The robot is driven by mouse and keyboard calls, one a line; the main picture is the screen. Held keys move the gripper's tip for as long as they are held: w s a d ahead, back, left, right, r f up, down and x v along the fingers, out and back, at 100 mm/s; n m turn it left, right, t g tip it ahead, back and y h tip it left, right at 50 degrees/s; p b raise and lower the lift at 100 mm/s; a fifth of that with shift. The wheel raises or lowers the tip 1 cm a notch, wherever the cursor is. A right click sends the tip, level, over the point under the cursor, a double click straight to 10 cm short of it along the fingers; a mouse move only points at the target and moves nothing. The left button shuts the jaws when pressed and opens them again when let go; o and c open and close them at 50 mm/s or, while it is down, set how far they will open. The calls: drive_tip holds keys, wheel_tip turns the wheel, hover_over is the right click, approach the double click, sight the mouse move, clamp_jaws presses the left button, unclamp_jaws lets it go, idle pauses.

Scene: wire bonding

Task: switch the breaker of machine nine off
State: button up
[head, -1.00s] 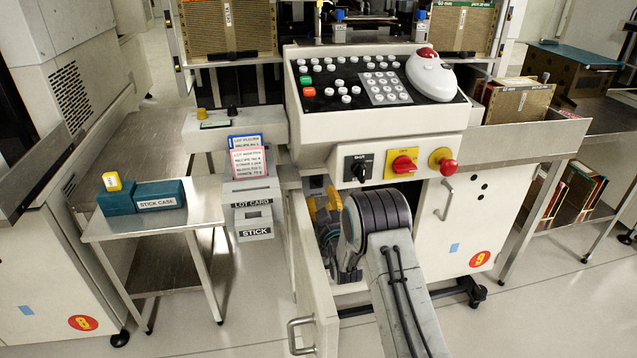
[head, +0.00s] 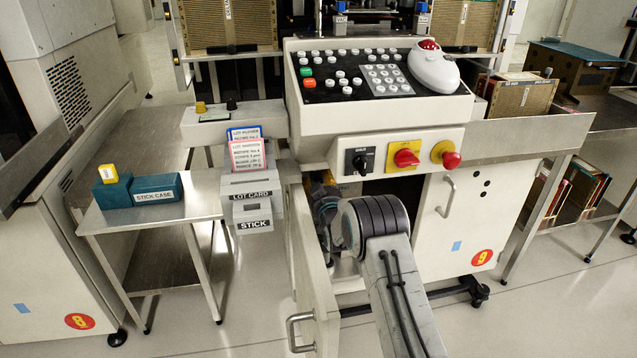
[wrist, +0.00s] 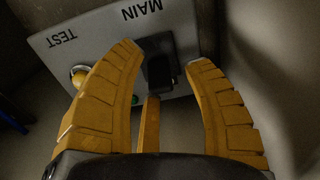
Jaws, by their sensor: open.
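In the wrist view my gripper (wrist: 165,57) is open, with its two yellow fingers spread either side of a black breaker switch (wrist: 160,72). The switch sits on a grey panel (wrist: 100,45) under the word MAIN. I cannot tell whether the fingers touch it, or its on or off position. In the head view my arm reaches into the open lower cabinet of machine nine (head: 378,108); the breaker is hidden there.
The open cabinet door (head: 312,270) stands left of my arm. The closed right door (head: 450,225) bears the red 9 label. Above are a black rotary switch (head: 360,161), a red knob on yellow (head: 406,158) and a red button (head: 451,160). A small table (head: 200,204) stands left.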

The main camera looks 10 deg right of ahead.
drive_tip(key=shift+w, duration=0.15)
clamp_jaws()
idle(0.5)
